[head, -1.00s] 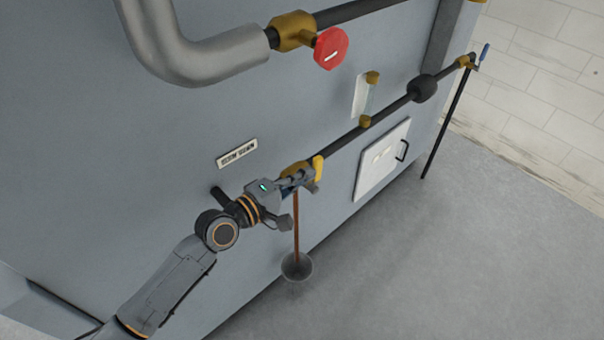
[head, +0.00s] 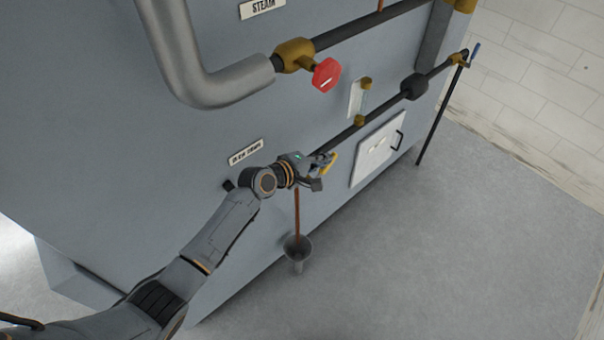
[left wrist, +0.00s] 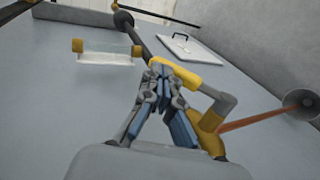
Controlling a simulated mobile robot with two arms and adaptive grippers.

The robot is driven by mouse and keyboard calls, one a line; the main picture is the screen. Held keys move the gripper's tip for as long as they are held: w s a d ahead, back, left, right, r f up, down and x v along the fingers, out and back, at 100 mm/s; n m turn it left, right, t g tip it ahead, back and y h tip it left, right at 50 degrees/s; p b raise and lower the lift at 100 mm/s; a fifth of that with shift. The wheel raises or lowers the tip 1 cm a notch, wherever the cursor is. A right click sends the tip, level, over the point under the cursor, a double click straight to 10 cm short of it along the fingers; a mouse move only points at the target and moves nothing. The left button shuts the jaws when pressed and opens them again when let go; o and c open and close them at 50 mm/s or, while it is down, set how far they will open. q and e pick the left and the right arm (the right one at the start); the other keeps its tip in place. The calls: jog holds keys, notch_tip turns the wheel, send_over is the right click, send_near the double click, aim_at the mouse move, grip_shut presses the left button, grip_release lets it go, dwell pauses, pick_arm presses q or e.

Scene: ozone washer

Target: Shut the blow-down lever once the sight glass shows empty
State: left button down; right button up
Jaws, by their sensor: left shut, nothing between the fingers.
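The blow-down lever (head: 330,163) is yellow and sits at the lower pipe's near end. In the left wrist view it crosses just beyond my fingertips, joined by a grey arm to a brass valve (left wrist: 211,128). My left gripper (head: 319,172) is shut and empty against or very close to the lever; I cannot tell whether they touch. The sight glass (head: 359,98) stands between brass fittings on a pale plate, also in the left wrist view (left wrist: 107,48). It looks pale and clear, but its level is too small to read surely. My right gripper is not in view.
A rust-brown stream (head: 297,212) runs from the valve into a grey funnel (head: 298,248). A red knob (head: 326,74) is on the upper pipe. A white hatch (head: 377,151) and a blue-handled valve (head: 474,50) lie right. The floor right of the washer is clear.

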aim_at(333, 162)
pick_arm(q)
jog(key=shift+w+d+f, duration=0.2)
jog(key=shift+w+d, duration=0.25)
jog(key=shift+w, duration=0.05)
jog(key=shift+w+d+g+y+p, duration=0.2)
jog(key=shift+d+g+y+p, duration=0.1)
jog(key=shift+p, duration=0.1)
jog(key=shift+w+d+f+g+y, duration=0.1)
jog(key=shift+w+f+g+y, duration=0.05)
jog(key=shift+f+g+y, duration=0.15)
jog(key=shift+w+d+f, duration=0.3)
jog(key=shift+f, duration=0.35)
jog(key=shift+w+d+f+b, duration=0.3)
jog(key=shift+w+f+b, duration=0.1)
jog(key=shift+f+b, duration=0.3)
jog(key=shift+f, duration=0.1)
